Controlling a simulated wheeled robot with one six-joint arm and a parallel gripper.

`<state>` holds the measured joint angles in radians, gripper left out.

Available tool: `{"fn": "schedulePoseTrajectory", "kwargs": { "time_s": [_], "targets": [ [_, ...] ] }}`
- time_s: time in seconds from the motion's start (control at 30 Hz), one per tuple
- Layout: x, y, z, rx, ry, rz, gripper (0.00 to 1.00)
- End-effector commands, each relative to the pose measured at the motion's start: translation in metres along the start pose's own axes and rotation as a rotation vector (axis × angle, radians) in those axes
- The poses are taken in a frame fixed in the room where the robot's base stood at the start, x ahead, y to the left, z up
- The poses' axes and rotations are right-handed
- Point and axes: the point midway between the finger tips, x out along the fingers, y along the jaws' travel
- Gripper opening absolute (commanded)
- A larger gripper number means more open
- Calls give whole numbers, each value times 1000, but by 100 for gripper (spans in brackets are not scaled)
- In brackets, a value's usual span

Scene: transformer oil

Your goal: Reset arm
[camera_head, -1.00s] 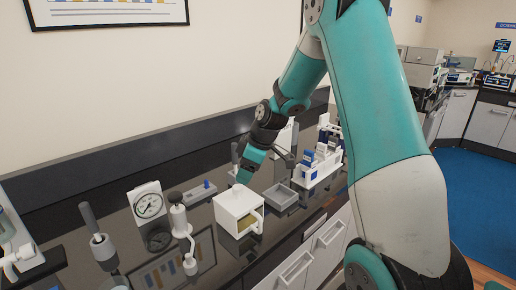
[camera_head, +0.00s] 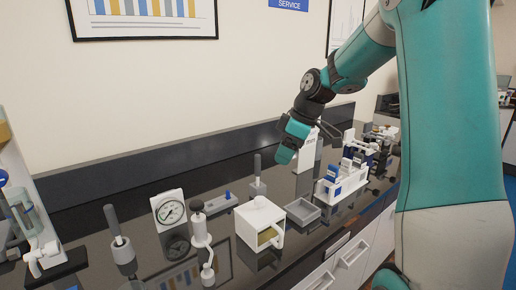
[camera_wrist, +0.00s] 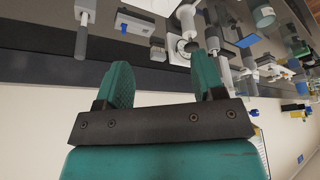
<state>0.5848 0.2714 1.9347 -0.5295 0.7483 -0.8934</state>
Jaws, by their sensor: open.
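My teal arm rises at the right in the head view and bends down over the black counter. My gripper (camera_head: 287,151) hangs above the counter, behind and above a white box-like container (camera_head: 260,222) with a yellowish front opening. In the wrist view my gripper (camera_wrist: 162,88) shows two teal fingers spread apart, with nothing between them. The fingers touch no object in that view.
On the counter (camera_head: 150,215) stand a dial gauge (camera_head: 170,211), a white hand pump (camera_head: 201,238), grey-handled tools (camera_head: 119,241), a shallow grey tray (camera_head: 303,211) and a white rack with blue items (camera_head: 341,184). A wall lies behind. Drawers (camera_head: 350,255) line the front.

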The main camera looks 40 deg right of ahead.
Motion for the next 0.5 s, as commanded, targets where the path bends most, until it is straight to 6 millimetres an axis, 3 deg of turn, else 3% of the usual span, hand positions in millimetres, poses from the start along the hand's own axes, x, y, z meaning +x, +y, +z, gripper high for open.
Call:
{"fn": "schedulePoseTrajectory", "kwargs": {
  "time_s": [0.27, 0.37, 0.47, 0.5],
  "targets": [
    [1, -8, -5, 0, 0, -6, 63],
    [3, -39, -25, 3, -3, -32, 63],
    [7, -99, -50, 20, -15, -80, 63],
    [8, -128, -58, 29, -23, -103, 63]
  ]
}}
